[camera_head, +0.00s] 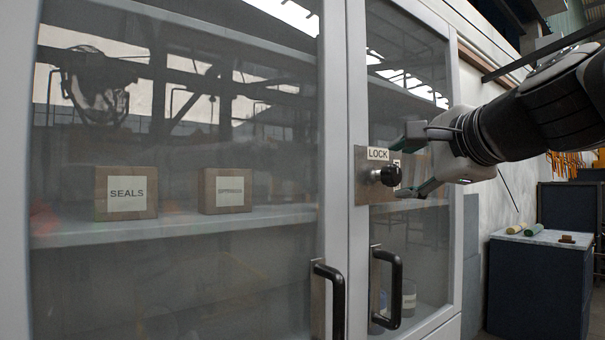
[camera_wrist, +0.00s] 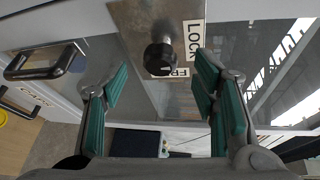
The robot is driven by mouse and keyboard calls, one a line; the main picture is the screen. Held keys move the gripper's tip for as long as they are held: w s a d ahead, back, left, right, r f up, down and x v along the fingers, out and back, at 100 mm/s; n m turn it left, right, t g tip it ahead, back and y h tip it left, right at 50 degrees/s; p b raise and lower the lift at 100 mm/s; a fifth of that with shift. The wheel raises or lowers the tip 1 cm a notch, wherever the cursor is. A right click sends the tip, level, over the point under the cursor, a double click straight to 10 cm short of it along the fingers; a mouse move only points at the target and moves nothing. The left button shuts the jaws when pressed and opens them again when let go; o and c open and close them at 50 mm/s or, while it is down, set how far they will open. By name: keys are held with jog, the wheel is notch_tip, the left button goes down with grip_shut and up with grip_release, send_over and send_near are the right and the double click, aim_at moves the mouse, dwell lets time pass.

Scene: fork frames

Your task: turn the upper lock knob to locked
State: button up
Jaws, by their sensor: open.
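The black round lock knob (camera_head: 390,175) sticks out from a metal plate (camera_head: 363,192) on the right cabinet door. A LOCK label (camera_head: 377,154) is above it, and a second label is mostly hidden behind the knob and gripper. In the wrist view the knob (camera_wrist: 160,58) is at top centre, beyond the fingertips, with the LOCK label (camera_wrist: 193,42) to its right and part of the other label below it. My gripper (camera_head: 418,160) is open and empty, to the right of the knob. Its green-padded fingers (camera_wrist: 160,85) point toward the plate on either side of the knob. I see no contact.
Two black door handles (camera_head: 330,300) (camera_head: 388,290) are below the plate. Boxes, one marked SEALS (camera_head: 126,193), stand on a shelf behind glass. A dark cabinet (camera_head: 540,280) with small items on top stands at the right.

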jog(key=v, duration=0.8)
jog(key=s+a+f+n+g, duration=0.3)
jog(key=s+f+n+g, duration=0.15)
jog(key=f, duration=0.55)
jog(key=s+a+f+n+g, duration=0.25)
jog(key=f+n, duration=0.25)
jog(key=f, duration=0.6)
jog(key=s+d+f+n+g+h, duration=0.35)
jog(key=s+f+n+g, duration=0.4)
jog(key=s+f, duration=0.8)
notch_tip(320, 180, up, 16)
jog(key=t+p, duration=0.3)
jog(key=p, duration=1.1)
jog(key=shift+d, duration=0.4)
jog(key=shift+y, duration=0.25)
